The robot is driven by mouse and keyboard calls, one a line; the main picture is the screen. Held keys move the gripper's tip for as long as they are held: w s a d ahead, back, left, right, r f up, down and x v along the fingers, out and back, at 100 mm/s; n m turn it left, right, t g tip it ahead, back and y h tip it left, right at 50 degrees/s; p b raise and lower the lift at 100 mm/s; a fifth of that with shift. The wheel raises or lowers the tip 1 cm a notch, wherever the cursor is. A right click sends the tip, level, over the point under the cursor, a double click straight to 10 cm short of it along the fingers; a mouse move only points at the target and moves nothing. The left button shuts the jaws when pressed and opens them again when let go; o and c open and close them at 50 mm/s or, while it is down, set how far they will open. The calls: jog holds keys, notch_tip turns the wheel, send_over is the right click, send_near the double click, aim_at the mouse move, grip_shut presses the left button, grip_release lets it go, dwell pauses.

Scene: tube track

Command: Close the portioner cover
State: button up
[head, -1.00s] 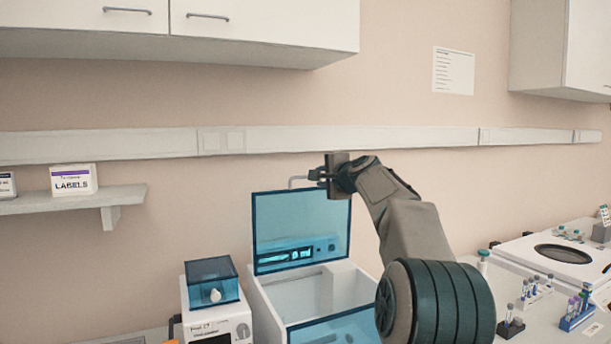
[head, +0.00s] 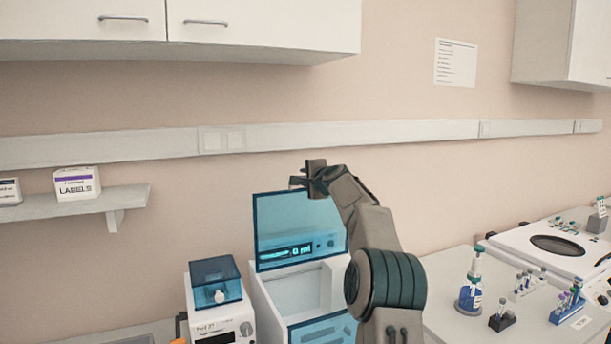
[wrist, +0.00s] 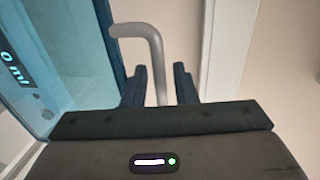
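The portioner (head: 262,310) is a white box on the bench with a see-through blue cover (head: 285,222). The cover stands raised, and the pale inside of the box shows below it. My gripper (head: 298,182) is at the top edge of the cover, near its upper right part. In the wrist view a bent grey handle (wrist: 152,42) runs between the two dark fingers (wrist: 160,88). The fingers stand apart, with a gap visible beside the handle. The blue cover (wrist: 70,60) fills the left of the wrist view.
A small white device (head: 215,310) with a blue lid stands just left of the portioner. A bottle with blue contents (head: 470,292), tube racks (head: 568,308) and a white centrifuge (head: 555,245) are on the right. A wall shelf (head: 85,205) is at left.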

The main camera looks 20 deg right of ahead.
grip_shut()
jog(key=shift+s+f+b, duration=0.1)
jog(key=shift+f+b, duration=0.05)
jog(key=shift+b, duration=0.25)
